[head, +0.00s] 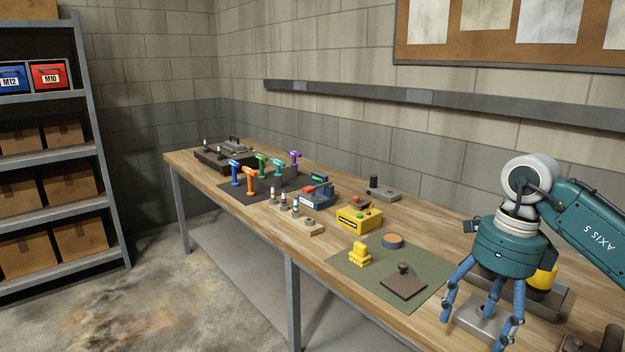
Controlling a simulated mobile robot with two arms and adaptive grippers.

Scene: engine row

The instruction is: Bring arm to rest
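My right arm (590,228) comes in from the right, over the near end of the wooden workbench (232,158). Its teal wrist leads down to my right gripper (478,325), whose blue fingers point down and are spread apart. I see nothing held between them. Behind and below the fingers is a grey metal plate (484,322), partly hidden by them; I cannot tell if they touch it. A yellow and dark object (544,278) stands just right of the gripper, partly hidden by it. My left gripper is not in view.
A green mat (355,277) left of the gripper bears a yellow part (359,254), a round piece (393,241) and a brown knobbed plate (403,282). A yellow box (358,218), blue box (317,196) and several coloured drills (250,180) stand farther along. Shelves (100,150) stand left.

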